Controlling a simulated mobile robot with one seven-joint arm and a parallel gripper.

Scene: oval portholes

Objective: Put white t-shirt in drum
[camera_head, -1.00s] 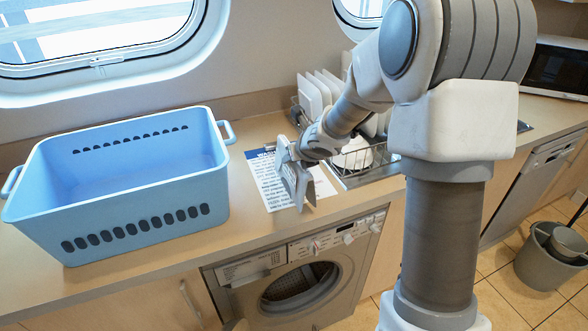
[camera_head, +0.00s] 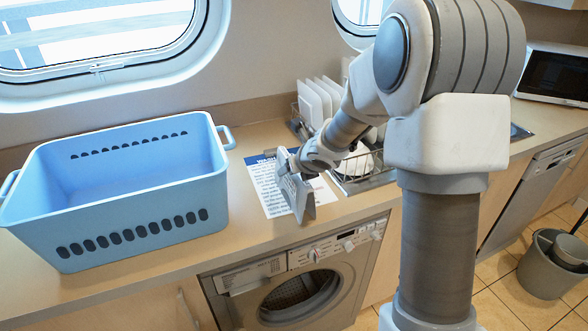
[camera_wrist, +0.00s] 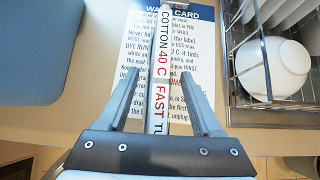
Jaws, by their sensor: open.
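No white t-shirt can be made out in any view. The drum (camera_head: 300,297) shows as a dark round opening in the front of the washing machine (camera_head: 364,247), below the counter. A narrow white strip (camera_wrist: 163,60) printed "COTTON 40 C FAST" lies between the fingers in that view. I cannot tell whether it touches them.
A blue basket (camera_head: 120,205) stands on the counter at left; its visible inside looks empty. A wash card (camera_head: 268,190) lies on the counter. A dish rack (camera_head: 365,168) with plates and a white bowl (camera_wrist: 272,68) is to the right. A grey bucket (camera_head: 545,270) stands on the floor.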

